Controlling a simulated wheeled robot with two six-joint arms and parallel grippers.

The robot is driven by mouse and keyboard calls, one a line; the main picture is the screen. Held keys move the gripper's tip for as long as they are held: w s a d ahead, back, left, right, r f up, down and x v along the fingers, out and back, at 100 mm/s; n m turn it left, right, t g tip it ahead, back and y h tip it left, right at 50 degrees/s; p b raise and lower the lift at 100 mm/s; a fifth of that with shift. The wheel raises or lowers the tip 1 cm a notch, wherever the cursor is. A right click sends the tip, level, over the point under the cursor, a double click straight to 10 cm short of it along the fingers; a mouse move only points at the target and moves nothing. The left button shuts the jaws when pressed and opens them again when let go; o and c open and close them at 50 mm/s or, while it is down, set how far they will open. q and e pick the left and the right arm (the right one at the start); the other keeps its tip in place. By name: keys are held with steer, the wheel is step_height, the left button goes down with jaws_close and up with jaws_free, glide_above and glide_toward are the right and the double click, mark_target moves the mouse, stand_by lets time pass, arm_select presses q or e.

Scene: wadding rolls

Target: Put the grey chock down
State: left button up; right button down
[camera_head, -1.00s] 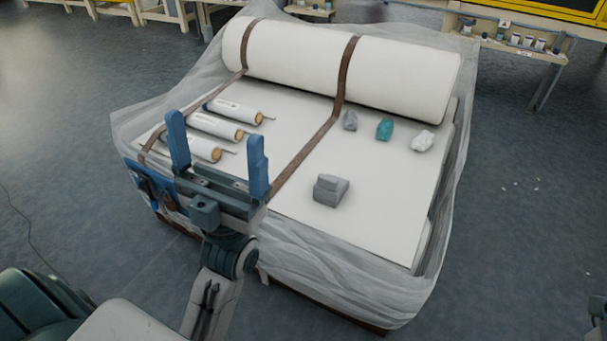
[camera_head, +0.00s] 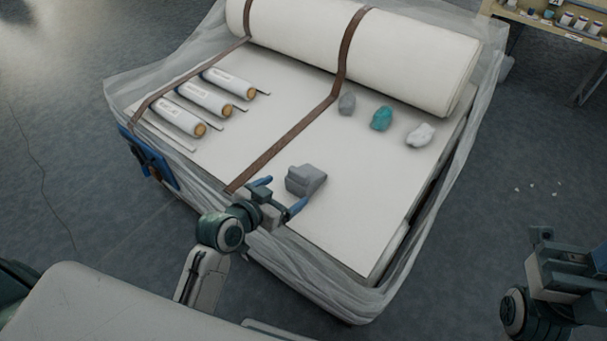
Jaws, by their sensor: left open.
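The grey chock (camera_head: 305,179) is a stepped block resting on the white top of the wrapped stack (camera_head: 375,205), near its front edge. My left gripper (camera_head: 281,194) is open, with its blue fingers pointing toward the chock's near side. One finger is at the chock's left and the other at its front right. I cannot tell whether they touch it. My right gripper (camera_head: 592,258) is at the right edge, off the stack and partly cut off by the frame.
A large white roll (camera_head: 400,62) lies along the back under brown straps. Three small rolls (camera_head: 205,100) lie at the left. A grey lump (camera_head: 347,103), a teal lump (camera_head: 381,118) and a white lump (camera_head: 419,134) sit behind the chock. The white surface right of the chock is clear.

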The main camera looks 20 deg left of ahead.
mark_target(304, 177)
arm_select(q)
steer(key=b+x, duration=0.3)
steer(key=x, duration=0.7)
steer(key=shift+a+r, duration=0.1)
steer(key=shift+r, duration=0.05)
steer(key=shift+r, duration=0.15)
steer(key=c, duration=1.4)
